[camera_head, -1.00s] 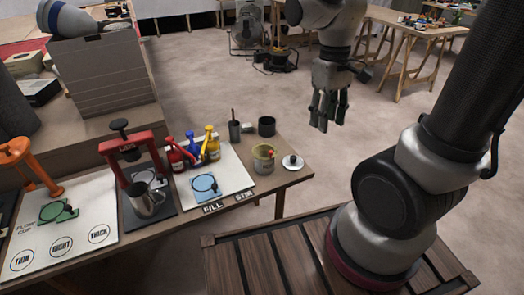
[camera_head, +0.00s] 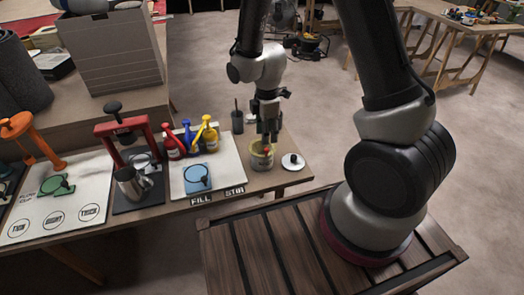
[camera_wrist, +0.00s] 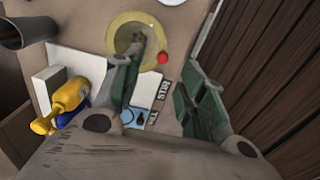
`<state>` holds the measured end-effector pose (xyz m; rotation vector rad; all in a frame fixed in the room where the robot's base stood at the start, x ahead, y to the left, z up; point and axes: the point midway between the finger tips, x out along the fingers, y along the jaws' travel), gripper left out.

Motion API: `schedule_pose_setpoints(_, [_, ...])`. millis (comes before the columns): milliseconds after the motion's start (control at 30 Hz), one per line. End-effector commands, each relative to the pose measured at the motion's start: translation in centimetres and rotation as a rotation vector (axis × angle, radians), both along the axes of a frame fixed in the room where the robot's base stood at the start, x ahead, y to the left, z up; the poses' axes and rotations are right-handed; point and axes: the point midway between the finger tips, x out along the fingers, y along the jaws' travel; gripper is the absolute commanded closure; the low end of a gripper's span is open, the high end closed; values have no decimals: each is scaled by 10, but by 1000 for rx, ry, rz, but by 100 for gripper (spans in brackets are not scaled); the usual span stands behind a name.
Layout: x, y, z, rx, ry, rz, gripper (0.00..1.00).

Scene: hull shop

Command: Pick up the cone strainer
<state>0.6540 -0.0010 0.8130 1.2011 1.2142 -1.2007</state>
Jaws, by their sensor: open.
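A pale yellow round vessel (camera_head: 261,160) stands near the right end of the bench. A small red knob (camera_wrist: 163,58) shows at its rim, between my fingers in the wrist view. This may be the cone strainer sitting in a can, but its shape is partly hidden and I cannot tell for sure. The yellow rim (camera_wrist: 113,38) also shows in the wrist view. My gripper (camera_head: 268,140) points down just above the vessel, open and with nothing held. In the wrist view my gripper (camera_wrist: 166,75) has one finger over the ring and the other outside it.
A white lid with a black knob (camera_head: 293,162) lies close on the right. A dark cup (camera_head: 237,122) stands behind on the left. Yellow, blue and red bottles (camera_head: 207,137) stand left, with a light-blue plate (camera_head: 198,178) before them. A steel mug (camera_head: 131,184) stands farther left.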

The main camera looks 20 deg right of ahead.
Motion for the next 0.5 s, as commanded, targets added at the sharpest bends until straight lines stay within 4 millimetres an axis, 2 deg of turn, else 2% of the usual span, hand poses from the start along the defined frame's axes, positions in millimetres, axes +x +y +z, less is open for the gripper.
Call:
schedule_pose_setpoints(267, [-1,0,-26,-1,2,32,59])
schedule_pose_setpoints(500, [-5,1,-62,-1,3,31,59])
